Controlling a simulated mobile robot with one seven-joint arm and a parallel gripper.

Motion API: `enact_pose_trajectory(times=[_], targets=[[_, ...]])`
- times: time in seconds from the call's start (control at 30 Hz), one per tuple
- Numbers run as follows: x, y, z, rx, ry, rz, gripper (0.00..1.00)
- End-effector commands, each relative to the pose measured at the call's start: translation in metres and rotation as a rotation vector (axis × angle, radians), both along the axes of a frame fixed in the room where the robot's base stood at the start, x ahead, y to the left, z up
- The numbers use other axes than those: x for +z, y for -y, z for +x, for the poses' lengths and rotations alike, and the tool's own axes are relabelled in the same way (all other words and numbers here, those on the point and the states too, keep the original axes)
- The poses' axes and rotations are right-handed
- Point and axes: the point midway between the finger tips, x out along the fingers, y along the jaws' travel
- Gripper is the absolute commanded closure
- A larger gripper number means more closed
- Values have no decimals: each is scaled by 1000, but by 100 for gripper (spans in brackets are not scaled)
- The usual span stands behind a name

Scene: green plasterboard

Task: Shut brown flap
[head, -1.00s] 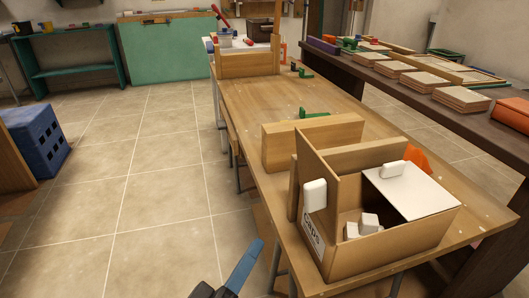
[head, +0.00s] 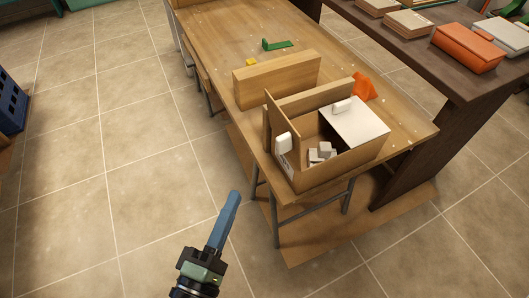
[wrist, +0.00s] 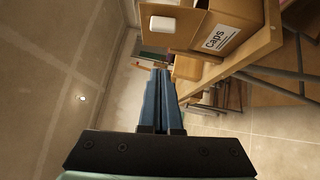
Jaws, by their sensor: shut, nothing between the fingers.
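The box (head: 345,164) stands on the near end of the wooden table, with small white pieces (head: 321,153) in its open left part. The brown flap (head: 282,122) stands up, open, on the left side of the box. A white handle (head: 284,142) is on it. A white flap (head: 356,122) lies flat over the right part. My gripper (head: 232,197) is shut and empty, left of the table and apart from the flap. In the wrist view, the brown flap (wrist: 187,22) and the box's caps label (wrist: 216,38) show beyond my blue fingers (wrist: 159,75).
The table (head: 215,38) has a wooden block (head: 275,82), a green piece (head: 277,44) and an orange object (head: 363,88) on it. A dark bench (head: 420,60) stands to the right. Floor (head: 130,150) left of the table is clear.

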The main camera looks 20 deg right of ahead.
Motion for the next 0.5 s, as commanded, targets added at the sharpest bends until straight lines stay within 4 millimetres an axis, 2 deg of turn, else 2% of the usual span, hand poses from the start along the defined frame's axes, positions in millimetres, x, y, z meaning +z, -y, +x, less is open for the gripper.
enact_pose_trajectory(times=[0.33, 0.5], targets=[[10, 51, 55, -4, 2, 0, 100], [13, 76, 55, -3, 0, 1, 100]])
